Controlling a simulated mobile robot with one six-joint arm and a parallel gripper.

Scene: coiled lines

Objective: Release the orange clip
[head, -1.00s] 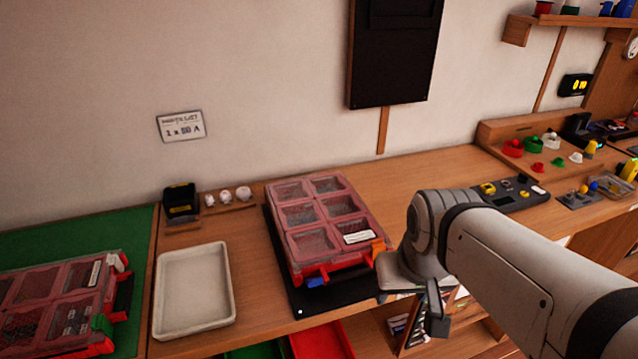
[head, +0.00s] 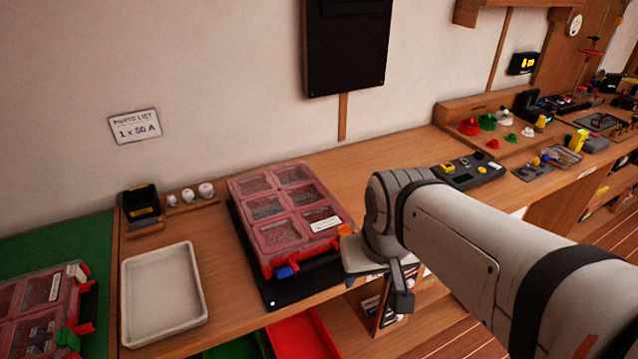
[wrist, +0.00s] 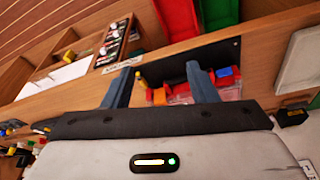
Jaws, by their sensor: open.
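The orange clip (head: 344,230) is on the front right corner of a clear-lidded red case (head: 262,257) with several compartments. A blue clip (head: 287,271) is on the case's front edge, to the left. My gripper (head: 378,282) is at the front right of the case, close to the orange clip. In the wrist view my gripper (wrist: 158,80) has its two fingers spread, and the orange clip (wrist: 158,96) shows in the gap between them. I cannot tell whether a finger touches it. Part of the case is hidden behind the right finger in the wrist view.
The case stands on a black mat (head: 262,296) at the bench's front edge. A white tray (head: 163,335) is left of it. Another red case (head: 40,310) lies on a green mat at far left. A grey device (head: 468,171) is behind my arm. A red bin (head: 300,335) is below.

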